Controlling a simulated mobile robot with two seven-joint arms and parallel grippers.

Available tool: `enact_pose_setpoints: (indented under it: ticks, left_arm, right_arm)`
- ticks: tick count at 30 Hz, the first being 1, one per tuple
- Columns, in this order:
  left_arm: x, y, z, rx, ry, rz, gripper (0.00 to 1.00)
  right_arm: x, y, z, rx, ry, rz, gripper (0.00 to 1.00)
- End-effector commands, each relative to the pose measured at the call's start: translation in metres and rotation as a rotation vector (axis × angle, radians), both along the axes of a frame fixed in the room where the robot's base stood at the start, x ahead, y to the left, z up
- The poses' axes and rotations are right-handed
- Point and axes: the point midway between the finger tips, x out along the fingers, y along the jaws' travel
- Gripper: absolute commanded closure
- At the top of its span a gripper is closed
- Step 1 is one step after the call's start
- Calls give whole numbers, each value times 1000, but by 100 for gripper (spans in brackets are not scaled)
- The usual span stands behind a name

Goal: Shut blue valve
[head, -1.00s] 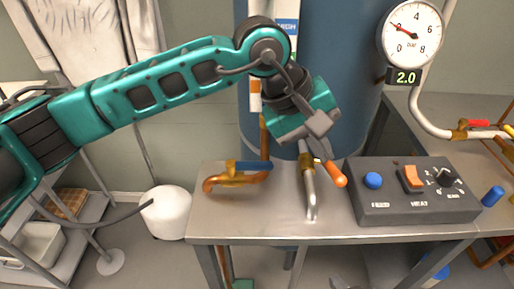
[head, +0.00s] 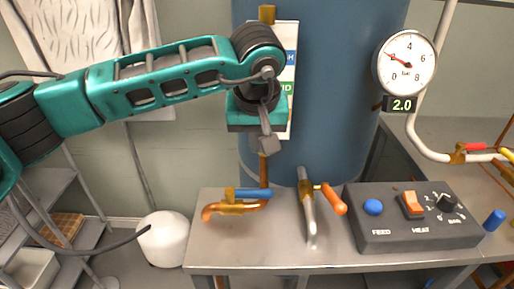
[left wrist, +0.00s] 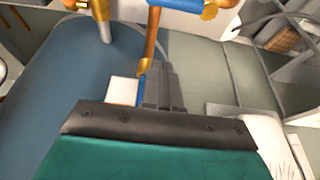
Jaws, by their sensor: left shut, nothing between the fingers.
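The blue valve handle (head: 253,194) sits on a brass valve body on a copper pipe (head: 210,209) at the left end of the bench. The handle lies roughly level, along the horizontal pipe run. My left gripper (head: 267,145) is shut and empty, pointing down above the handle and apart from it, in front of the blue tank. In the left wrist view the shut fingers (left wrist: 163,88) show below the blue handle (left wrist: 176,4), which is partly cut off by the top edge. My right gripper is not in view.
An orange-handled valve (head: 333,199) stands just right on a grey pipe. A control box (head: 410,235) with knobs is further right, below a dial gauge (head: 406,62). Another blue handle (head: 494,220) is at the far right. The blue tank (head: 335,100) stands behind.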

Motion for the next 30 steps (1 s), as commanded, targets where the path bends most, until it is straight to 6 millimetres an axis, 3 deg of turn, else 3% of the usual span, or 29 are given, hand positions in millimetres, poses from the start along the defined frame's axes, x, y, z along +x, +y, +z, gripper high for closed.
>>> enact_pose_setpoints:
  ticks: [11, 19, 30]
  left_arm:
    - [27, 0, -79, 1, 5, 1, 100]
    - [-5, 0, -80, 0, 2, -3, 100]
    - [-13, 0, -82, 0, 1, 0, 100]
  right_arm:
    - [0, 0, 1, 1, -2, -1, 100]
    - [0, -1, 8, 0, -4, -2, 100]
    - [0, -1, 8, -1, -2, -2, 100]
